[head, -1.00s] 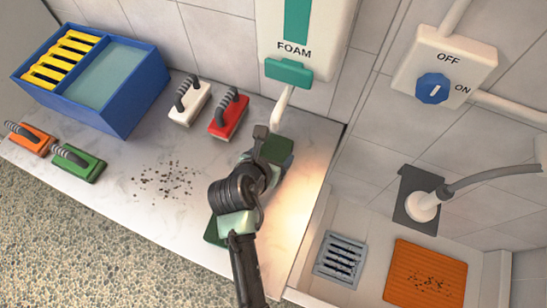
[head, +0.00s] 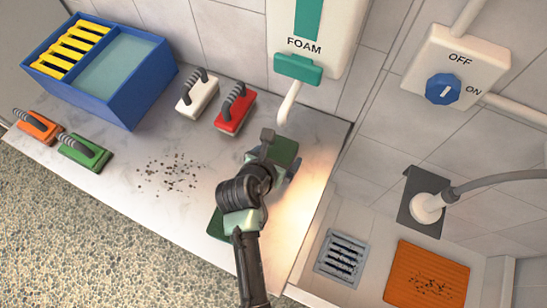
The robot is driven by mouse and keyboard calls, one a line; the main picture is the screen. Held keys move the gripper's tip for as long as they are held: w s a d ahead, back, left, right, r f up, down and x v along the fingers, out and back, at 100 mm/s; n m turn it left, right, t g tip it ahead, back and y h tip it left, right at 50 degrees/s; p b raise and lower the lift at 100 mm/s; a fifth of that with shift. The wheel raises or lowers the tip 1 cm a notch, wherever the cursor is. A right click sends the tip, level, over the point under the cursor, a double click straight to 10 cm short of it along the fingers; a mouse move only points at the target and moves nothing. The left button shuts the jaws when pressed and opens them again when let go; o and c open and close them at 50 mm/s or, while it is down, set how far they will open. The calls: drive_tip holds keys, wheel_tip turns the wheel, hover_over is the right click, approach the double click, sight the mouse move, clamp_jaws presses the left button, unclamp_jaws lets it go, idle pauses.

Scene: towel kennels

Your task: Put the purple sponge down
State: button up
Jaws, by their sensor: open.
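No purple sponge shows in the head view; the counter beneath my arm and gripper is partly hidden. My gripper (head: 288,165) is over the right part of the pale marble counter (head: 120,183), below and in front of the foam dispenser's spout. I see it from behind and above, with its wrist covering most of the jaws. It is open. I cannot tell its height above the counter.
A blue bin (head: 128,107) with yellow slats stands back left. White (head: 197,99), red (head: 235,113), orange (head: 36,129) and green (head: 86,155) handled blocks sit on the counter. Dark specks (head: 168,172) lie mid-counter. A sink with an orange mat (head: 425,274) is right.

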drive_tip(key=v, duration=1.1)
drive_tip(key=shift+s+r+p, duration=0.3)
drive_tip(key=shift+p, duration=0.05)
drive_tip(key=shift+a, duration=0.15)
